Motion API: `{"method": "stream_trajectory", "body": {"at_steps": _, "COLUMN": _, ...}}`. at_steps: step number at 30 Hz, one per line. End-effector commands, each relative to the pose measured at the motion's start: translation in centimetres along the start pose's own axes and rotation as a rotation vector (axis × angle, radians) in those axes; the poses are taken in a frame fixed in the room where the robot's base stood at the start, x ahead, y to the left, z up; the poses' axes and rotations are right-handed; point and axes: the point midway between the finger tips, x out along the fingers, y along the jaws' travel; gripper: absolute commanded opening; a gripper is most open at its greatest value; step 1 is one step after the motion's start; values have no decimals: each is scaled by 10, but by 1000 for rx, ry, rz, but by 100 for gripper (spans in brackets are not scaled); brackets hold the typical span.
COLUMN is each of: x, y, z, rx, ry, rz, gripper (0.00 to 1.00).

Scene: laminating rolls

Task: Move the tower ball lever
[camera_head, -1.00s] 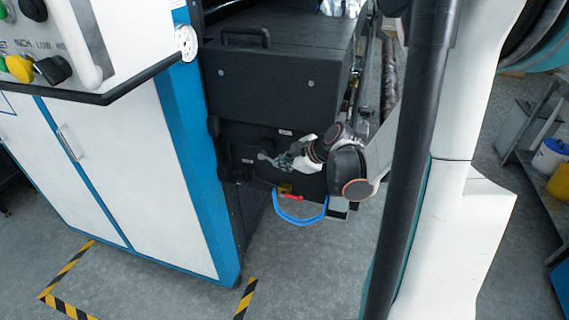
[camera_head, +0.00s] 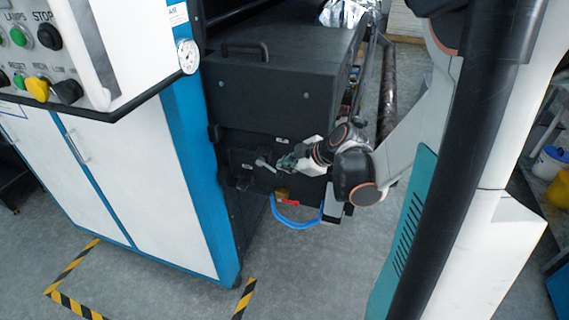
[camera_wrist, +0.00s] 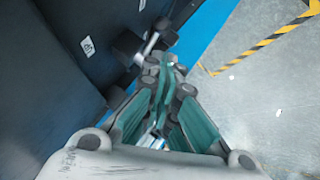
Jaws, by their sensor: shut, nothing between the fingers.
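The ball lever (camera_head: 263,164) is a short light-grey rod on the dark lower panel of the machine, just left of my gripper (camera_head: 283,161). In the wrist view the lever's metal rod (camera_wrist: 150,43) lies between dark round parts, just beyond the fingertips. My gripper (camera_wrist: 166,66) is shut and empty, with its green-lined fingers together. The fingertips are very close to the lever; I cannot tell whether they touch it. In the head view the far side of the lever is too small to make out.
The black machine box (camera_head: 275,90) overhangs above the lever. A white and blue cabinet (camera_head: 130,180) stands on the left. Floor with yellow-black tape (camera_head: 72,267) is clear in front.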

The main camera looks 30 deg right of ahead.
Motion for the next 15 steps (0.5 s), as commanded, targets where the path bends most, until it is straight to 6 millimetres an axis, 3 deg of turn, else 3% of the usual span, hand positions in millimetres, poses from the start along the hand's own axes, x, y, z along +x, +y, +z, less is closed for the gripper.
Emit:
{"method": "stream_trajectory", "body": {"at_steps": 6, "x": -42, "y": -2, "z": 8, "rx": 3, "ry": -2, "rz": 2, "gripper": 0}}
{"method": "stream_trajectory", "body": {"at_steps": 15, "x": -64, "y": -5, "z": 13, "rx": 0, "ry": 0, "rz": 0, "gripper": 0}}
